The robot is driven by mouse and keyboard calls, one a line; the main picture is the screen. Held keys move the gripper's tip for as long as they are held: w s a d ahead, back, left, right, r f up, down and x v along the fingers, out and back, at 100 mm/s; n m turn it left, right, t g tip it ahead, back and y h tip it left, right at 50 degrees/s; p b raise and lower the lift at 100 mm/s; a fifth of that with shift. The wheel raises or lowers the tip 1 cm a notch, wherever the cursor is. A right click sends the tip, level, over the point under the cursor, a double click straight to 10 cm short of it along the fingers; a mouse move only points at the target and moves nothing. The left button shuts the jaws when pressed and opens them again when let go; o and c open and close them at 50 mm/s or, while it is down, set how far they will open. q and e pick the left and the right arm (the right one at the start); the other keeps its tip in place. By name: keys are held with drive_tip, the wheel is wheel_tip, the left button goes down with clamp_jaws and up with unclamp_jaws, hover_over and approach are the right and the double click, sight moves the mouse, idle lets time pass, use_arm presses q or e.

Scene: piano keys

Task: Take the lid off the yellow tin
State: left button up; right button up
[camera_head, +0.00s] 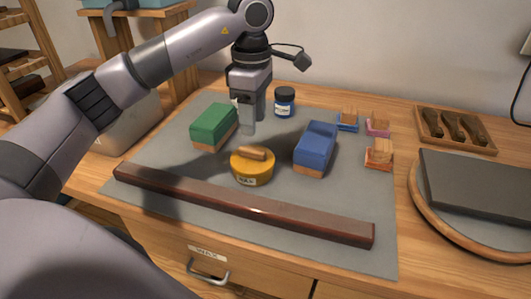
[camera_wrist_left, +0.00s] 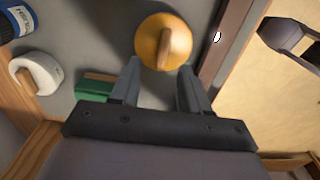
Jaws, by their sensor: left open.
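The yellow tin (camera_head: 251,172) stands upright on the grey mat (camera_head: 350,200), with a label on its front. Its lid (camera_head: 252,154) is on and carries a light wooden bar handle. My left gripper (camera_head: 247,130) points down, just behind the tin and above the mat in the head view. In the left wrist view the lid (camera_wrist_left: 165,42) lies just beyond the tips of my left gripper (camera_wrist_left: 157,75), with the wooden handle between their lines. The fingers are open and empty, apart from the handle. My right gripper is not in view.
A green block (camera_head: 213,127) stands left of the tin and a blue block (camera_head: 316,148) right of it. A dark jar (camera_head: 285,102) is behind. A long dark wooden bar (camera_head: 240,204) lies in front. Small blocks (camera_head: 379,153) and a tool tray (camera_head: 455,130) are at right.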

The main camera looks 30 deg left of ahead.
sight(252, 149)
use_arm(q)
drive_tip(key=f, duration=0.6)
drive_tip(key=shift+s+f, duration=0.35)
drive_tip(key=shift+f, duration=0.05)
clamp_jaws()
